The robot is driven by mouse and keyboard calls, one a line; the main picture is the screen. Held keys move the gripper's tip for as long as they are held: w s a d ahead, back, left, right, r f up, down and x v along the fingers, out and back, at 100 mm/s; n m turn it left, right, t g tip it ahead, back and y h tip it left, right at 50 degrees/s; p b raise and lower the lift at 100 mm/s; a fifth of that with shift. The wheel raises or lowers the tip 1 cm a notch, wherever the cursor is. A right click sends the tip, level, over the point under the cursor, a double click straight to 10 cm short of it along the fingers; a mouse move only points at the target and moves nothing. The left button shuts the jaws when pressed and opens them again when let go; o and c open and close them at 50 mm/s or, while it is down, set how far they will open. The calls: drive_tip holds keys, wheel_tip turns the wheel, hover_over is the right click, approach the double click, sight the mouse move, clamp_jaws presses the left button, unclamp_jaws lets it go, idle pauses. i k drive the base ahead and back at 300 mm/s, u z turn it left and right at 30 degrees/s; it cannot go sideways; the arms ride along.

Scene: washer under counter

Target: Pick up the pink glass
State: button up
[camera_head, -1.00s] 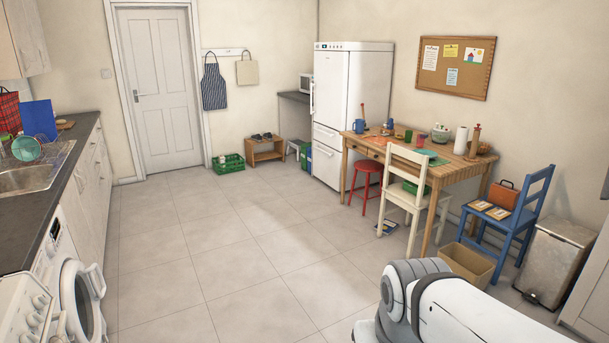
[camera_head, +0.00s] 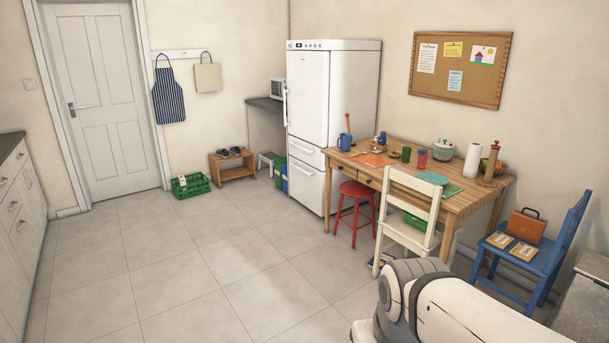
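A small pink glass (camera_head: 422,158) stands upright on the wooden table (camera_head: 468,205), towards its middle. A green glass (camera_head: 406,154) stands just left of it, and a teal plate lies in front of it. My arm shows at the bottom right, in front of the table and well short of the glass. My gripper is out of the picture.
A white chair (camera_head: 408,218) and a red stool (camera_head: 356,210) stand at the table's near side. A blue chair (camera_head: 545,262) with an orange bag stands right of it. The tiled floor (camera_head: 190,270) is clear in the middle and left.

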sight(422, 157)
drive_tip(key=z, duration=0.15)
drive_tip(key=i, duration=1.95)
drive_tip(key=z, duration=0.4)
drive_tip(key=i, duration=2.65)
drive_tip(key=z, duration=0.2)
